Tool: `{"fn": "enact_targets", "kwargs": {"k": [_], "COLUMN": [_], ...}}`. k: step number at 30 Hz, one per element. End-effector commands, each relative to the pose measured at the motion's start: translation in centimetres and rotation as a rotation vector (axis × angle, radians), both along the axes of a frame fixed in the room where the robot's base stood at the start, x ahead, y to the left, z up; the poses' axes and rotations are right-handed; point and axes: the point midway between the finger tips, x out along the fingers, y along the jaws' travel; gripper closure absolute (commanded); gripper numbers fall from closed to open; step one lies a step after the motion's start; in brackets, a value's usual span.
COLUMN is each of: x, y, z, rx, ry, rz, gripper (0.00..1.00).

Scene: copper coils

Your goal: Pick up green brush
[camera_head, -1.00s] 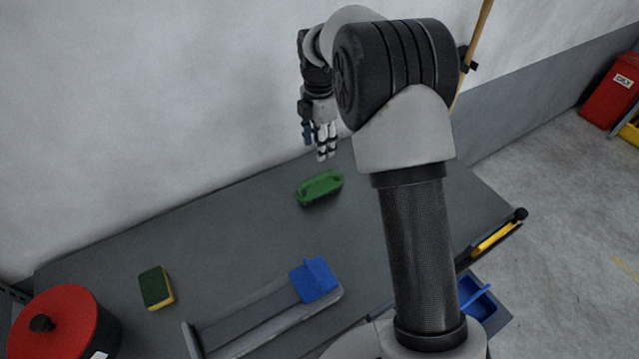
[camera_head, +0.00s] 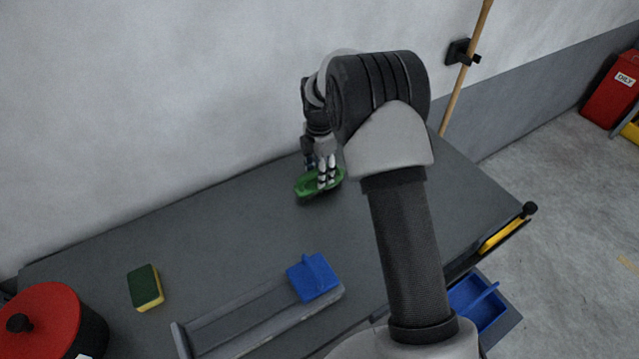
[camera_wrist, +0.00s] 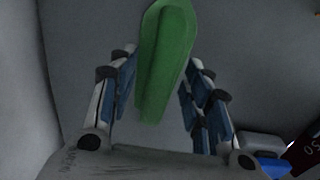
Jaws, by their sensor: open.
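The green brush (camera_head: 305,188) lies on the dark grey table near its back edge by the wall. My gripper (camera_head: 324,182) is directly over it in the head view, with its fingers hiding part of the brush. In the wrist view the brush (camera_wrist: 165,62) runs lengthwise between the spread, blue-padded fingers of my gripper (camera_wrist: 158,95). The gripper is open and holds nothing.
On the table (camera_head: 225,235) are a green and yellow sponge (camera_head: 146,287), a blue object (camera_head: 314,277) on a long grey tray (camera_head: 240,318), and a red-lidded container (camera_head: 50,318). The wall (camera_head: 150,90) stands close behind the brush. Table around the brush is clear.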

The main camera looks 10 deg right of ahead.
Motion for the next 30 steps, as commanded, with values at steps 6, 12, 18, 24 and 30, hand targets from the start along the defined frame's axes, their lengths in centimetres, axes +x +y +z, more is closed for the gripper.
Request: {"fn": "enact_targets", "kwargs": {"k": [6, 12, 18, 24, 30], "x": [0.02, 0.02, 0.02, 0.02, 0.02], "y": [0.04, 0.04, 0.04, 0.04, 0.04], "z": [-0.64, -0.61, -0.61, -0.61, -0.61], "rx": [0.0, 0.0, 0.0, 0.0, 0.0], "ry": [-0.001, -0.001, -0.001, -0.001, -0.001], "rz": [0.0, 0.0, 0.0, 0.0, 0.0], "gripper": [0.55, 0.64, 0.78, 0.91, 1.0]}}
